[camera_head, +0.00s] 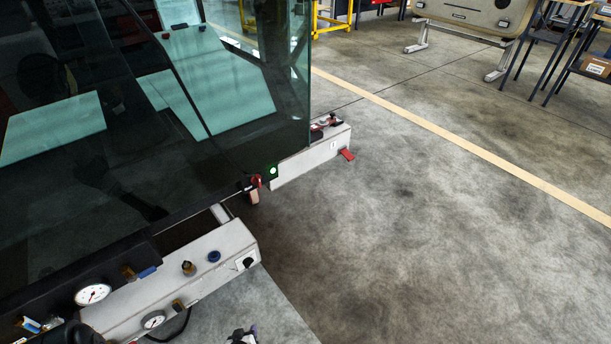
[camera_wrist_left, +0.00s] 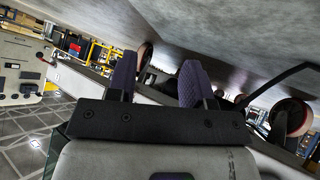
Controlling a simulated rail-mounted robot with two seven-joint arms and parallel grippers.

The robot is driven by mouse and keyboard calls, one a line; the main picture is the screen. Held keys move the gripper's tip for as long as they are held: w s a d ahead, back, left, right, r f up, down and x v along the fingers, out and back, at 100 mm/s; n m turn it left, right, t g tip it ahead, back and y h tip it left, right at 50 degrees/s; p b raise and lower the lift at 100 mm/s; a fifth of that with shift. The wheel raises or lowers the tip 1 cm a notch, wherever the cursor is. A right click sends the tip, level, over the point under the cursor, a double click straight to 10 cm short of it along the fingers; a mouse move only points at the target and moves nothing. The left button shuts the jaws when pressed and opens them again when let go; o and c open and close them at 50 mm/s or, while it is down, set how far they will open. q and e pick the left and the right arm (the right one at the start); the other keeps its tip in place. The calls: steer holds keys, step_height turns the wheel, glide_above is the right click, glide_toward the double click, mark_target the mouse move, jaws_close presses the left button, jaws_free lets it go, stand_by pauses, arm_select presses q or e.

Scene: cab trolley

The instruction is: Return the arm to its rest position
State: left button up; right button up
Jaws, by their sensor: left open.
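My left gripper (camera_head: 243,336) shows only as a small dark piece with a purple tip at the bottom edge of the head view. In the left wrist view its two purple-padded fingers (camera_wrist_left: 157,82) stand apart with nothing between them. Most of the left arm is out of the head view. My right gripper is in neither view.
A glass cab (camera_head: 200,90) fills the left. Its trolley has a pale beam (camera_head: 215,255) with gauges and knobs, close to my left gripper, and another beam (camera_head: 310,155) farther off. A yellow frame (camera_head: 330,18) stands at the back. Floor at right is clear.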

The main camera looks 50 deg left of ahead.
arm_select(q)
steer(key=w+d+r+m+h, duration=0.3)
steer(key=w+r+m+h, duration=0.15)
steer(key=w, duration=0.35)
steer(key=w+d+r+m+g+h+p, duration=0.1)
steer(key=w+d+r+p, duration=0.1)
steer(key=r, duration=0.5)
steer(key=w+d+r+m+g+h+p, duration=0.1)
steer(key=w+d+r+m+h, duration=0.1)
steer(key=r, duration=0.5)
steer(key=s+d+r+m+p, duration=0.25)
steer(key=r+p, duration=0.25)
steer(key=r, duration=0.7)
steer(key=s+d+r+m+p, duration=0.1)
steer(key=d+r+p, duration=0.35)
steer(key=r, duration=0.65)
steer(key=s+d+r+m+p, duration=0.1)
steer(key=d+r+m+p, duration=0.15)
steer(key=r+p, duration=0.65)
steer(key=s+d+r+m+g+p, duration=0.1)
steer(key=s+d+r+p, duration=0.1)
steer(key=s+r+p, duration=0.45)
steer(key=s+d+r+m+p, duration=0.1)
steer(key=s+d+r+p, duration=0.2)
steer(key=r+p, duration=0.65)
step_height(320, 180, up, 38)
steer(key=p, duration=3.3)
steer(key=shift+w+a+p, duration=0.2)
steer(key=shift+p, duration=0.1)
steer(key=shift+c, duration=0.4)
